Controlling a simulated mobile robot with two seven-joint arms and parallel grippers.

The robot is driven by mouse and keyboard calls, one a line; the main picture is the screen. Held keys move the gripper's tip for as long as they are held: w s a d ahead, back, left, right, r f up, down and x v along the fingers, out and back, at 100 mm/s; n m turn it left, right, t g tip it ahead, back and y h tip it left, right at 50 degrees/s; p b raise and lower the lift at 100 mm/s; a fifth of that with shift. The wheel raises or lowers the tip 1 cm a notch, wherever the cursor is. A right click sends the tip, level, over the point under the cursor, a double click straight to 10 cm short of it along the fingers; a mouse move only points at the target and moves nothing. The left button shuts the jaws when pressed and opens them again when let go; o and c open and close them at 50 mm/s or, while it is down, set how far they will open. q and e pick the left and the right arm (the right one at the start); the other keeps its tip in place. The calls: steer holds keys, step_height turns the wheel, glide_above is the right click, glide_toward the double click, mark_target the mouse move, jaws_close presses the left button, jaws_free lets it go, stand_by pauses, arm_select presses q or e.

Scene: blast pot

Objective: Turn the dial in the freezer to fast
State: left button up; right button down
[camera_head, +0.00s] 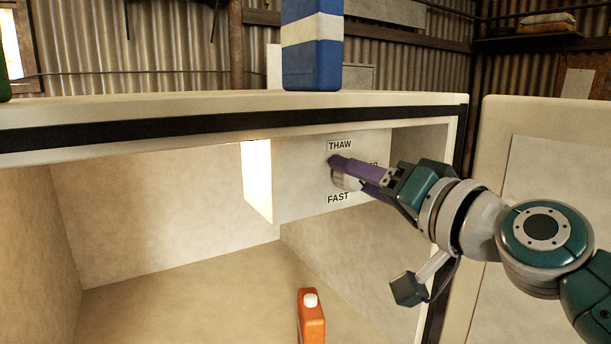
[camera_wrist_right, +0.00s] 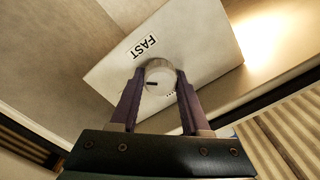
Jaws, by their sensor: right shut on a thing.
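The dial (camera_wrist_right: 158,77) is a round white knob with a dark mark on its face, on a pale panel inside the freezer (camera_head: 180,215). In the head view the panel (camera_head: 300,165) carries the labels THAW at the top and FAST at the bottom; a label between them is partly covered by my gripper. My right gripper (camera_head: 340,172) has its purple fingers on either side of the dial and is shut on it. In the right wrist view, the fingers (camera_wrist_right: 155,88) flank the dial, and the FAST label is just beyond it. My left gripper is not in view.
A lit lamp (camera_head: 257,180) is left of the panel. An orange bottle (camera_head: 311,318) with a white cap stands low in the freezer. A blue and white container (camera_head: 312,45) stands on the freezer's top. The open door (camera_head: 555,190) is at the right.

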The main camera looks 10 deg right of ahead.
steer(key=m, duration=0.4)
steer(key=shift+m, duration=0.4)
steer(key=m, duration=0.3)
steer(key=shift+m, duration=0.3)
steer(key=shift+m+p, duration=0.35)
steer(key=shift+m, duration=0.15)
steer(key=shift+c, duration=1.9)
jaws_free()
steer(key=shift+f, duration=0.1)
